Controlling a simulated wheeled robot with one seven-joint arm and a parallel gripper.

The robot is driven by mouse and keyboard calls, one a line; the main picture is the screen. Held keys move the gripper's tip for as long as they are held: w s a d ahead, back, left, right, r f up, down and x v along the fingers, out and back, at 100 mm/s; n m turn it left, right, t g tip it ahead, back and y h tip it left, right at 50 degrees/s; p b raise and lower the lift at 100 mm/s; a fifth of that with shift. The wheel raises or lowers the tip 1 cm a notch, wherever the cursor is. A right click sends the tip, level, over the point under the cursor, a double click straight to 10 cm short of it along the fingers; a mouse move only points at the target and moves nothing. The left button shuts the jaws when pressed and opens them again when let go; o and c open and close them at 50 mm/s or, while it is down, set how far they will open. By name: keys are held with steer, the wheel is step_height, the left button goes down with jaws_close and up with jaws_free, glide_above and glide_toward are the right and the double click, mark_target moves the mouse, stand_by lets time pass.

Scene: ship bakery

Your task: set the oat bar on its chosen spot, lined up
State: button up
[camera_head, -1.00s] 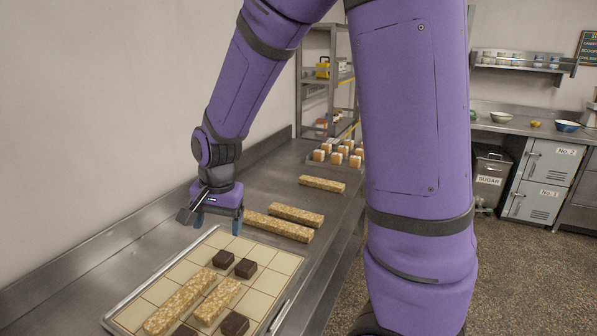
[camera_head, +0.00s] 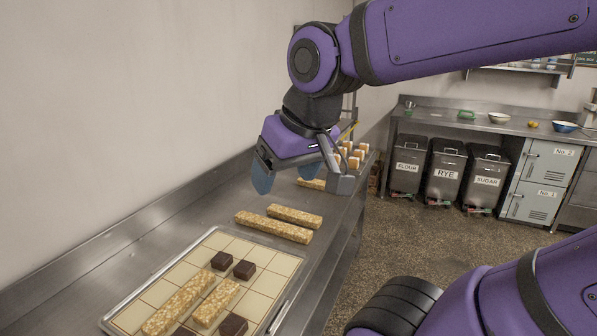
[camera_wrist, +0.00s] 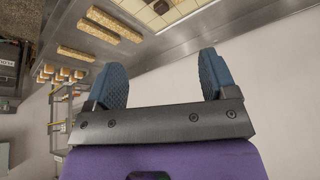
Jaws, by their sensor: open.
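My gripper (camera_head: 302,186) is open and empty, raised above the counter beyond the tray. In the wrist view its two blue fingers (camera_wrist: 161,82) stand well apart with nothing between them. A tray with a cream grid (camera_head: 272,280) lies at the near end of the counter. On it are a long oat bar (camera_head: 180,304) and a shorter oat bar (camera_head: 217,301), side by side along the grid. Beyond the tray lie another long oat bar (camera_head: 272,227) and a shorter one (camera_head: 295,215). A further bar (camera_head: 309,184) is partly hidden by my gripper. Which bar is the task's cannot be told.
Several dark brown squares sit on the tray, including one (camera_head: 221,260) near the bars' far ends. Small orange-and-white cakes (camera_head: 352,155) stand at the counter's far end. A wall runs along the left. Bins (camera_head: 445,172) stand across the floor.

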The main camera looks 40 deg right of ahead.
steer(key=shift+s+d+r+n, duration=0.15)
steer(key=shift+s+n, duration=0.1)
steer(key=shift+s, duration=0.35)
steer(key=shift+s+d+r+n, duration=0.15)
steer(key=shift+s+n, duration=0.1)
steer(key=shift+s, duration=0.35)
